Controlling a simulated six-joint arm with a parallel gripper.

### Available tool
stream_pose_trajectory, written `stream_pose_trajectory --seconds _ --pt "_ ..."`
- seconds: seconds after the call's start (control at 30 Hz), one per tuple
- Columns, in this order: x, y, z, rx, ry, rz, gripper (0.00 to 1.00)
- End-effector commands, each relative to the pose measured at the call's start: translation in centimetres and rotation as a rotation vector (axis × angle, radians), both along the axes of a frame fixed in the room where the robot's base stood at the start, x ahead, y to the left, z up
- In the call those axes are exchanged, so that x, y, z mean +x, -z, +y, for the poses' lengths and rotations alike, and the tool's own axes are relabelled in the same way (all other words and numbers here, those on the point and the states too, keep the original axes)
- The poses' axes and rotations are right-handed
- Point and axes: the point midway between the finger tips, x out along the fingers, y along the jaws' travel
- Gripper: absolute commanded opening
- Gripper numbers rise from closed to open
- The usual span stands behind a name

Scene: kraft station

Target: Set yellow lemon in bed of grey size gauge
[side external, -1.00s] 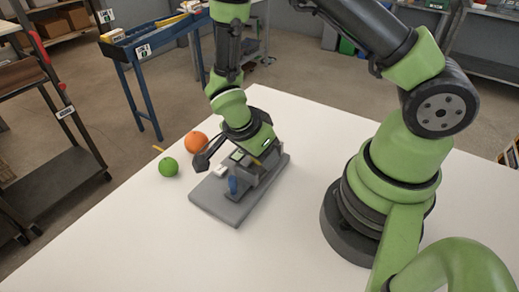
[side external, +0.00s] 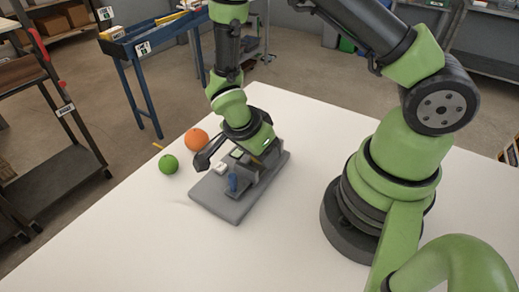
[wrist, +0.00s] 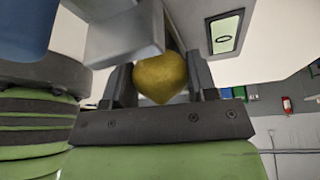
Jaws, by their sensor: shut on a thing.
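The yellow lemon (wrist: 160,78) sits between the two dark fingers of my gripper (wrist: 160,88) in the wrist view, and my gripper is shut on it. The grey size gauge (side external: 222,207) lies on the white table in the side view, a flat base with raised grey parts and a blue part on it. My gripper is low over the back of the gauge. The gauge's grey block (wrist: 125,40) appears close to the lemon in the wrist view. The lemon is mostly hidden in the side view, so I cannot tell whether it touches the bed.
An orange fruit (side external: 197,139) and a green fruit (side external: 168,164) stand on the table left of the gauge. A small yellow stick-like thing (side external: 158,147) shows beside the green fruit. The front of the white table (side external: 150,245) is clear.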

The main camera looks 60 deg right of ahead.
Motion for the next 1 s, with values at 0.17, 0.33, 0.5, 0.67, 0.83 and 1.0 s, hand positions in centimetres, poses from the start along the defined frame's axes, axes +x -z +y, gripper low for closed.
stream_pose_trajectory --seconds 0.17,0.33,0.5,0.67,0.83,1.0 --pt "0.01 0.18 0.0 0.0 0.0 0.0 0.28" --pt "0.02 0.27 0.0 0.001 0.0 -0.001 0.28" --pt "0.02 0.27 0.0 0.0 0.0 0.0 0.69" --pt "0.01 0.27 0.0 0.0 0.0 0.0 0.82" --pt "0.01 0.23 0.0 0.0 0.0 0.0 0.82" --pt "0.08 -0.7 0.0 -0.001 0.001 -0.003 0.82"
